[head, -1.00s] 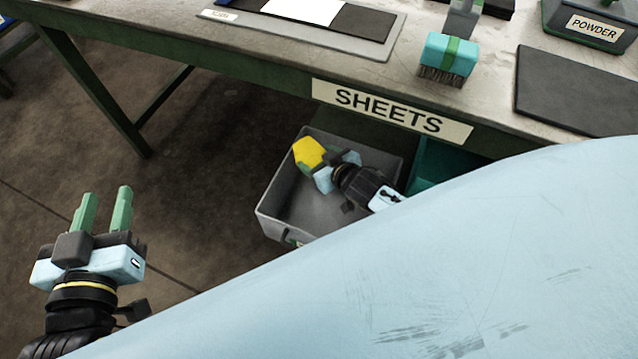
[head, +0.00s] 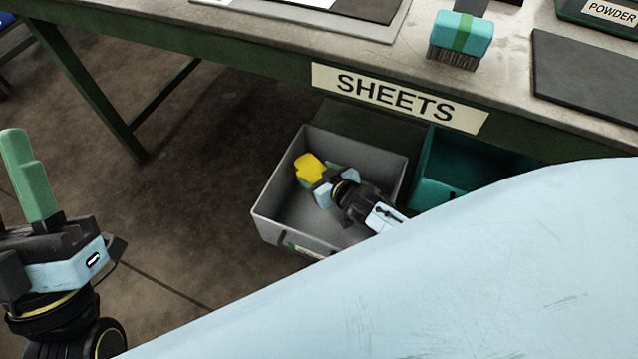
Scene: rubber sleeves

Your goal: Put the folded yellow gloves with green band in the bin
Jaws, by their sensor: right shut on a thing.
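The folded yellow gloves (head: 310,166) are held in my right gripper (head: 321,180), which is shut on them. Only a yellow part shows; I cannot make out the green band apart from the green gripper fingers. The gloves are over or inside the grey bin (head: 272,228), near its left wall; I cannot tell whether they touch the floor of the bin. My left gripper (head: 30,180) is at the left picture edge, away from the bin. One green finger shows clearly, so its opening cannot be judged.
A teal bin (head: 432,172) stands right of the grey bin. Both are beneath the table (head: 400,60) with a SHEETS sign (head: 400,98). A teal brush (head: 462,35) and a dark mat (head: 588,78) are on top. Floor to the left is clear.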

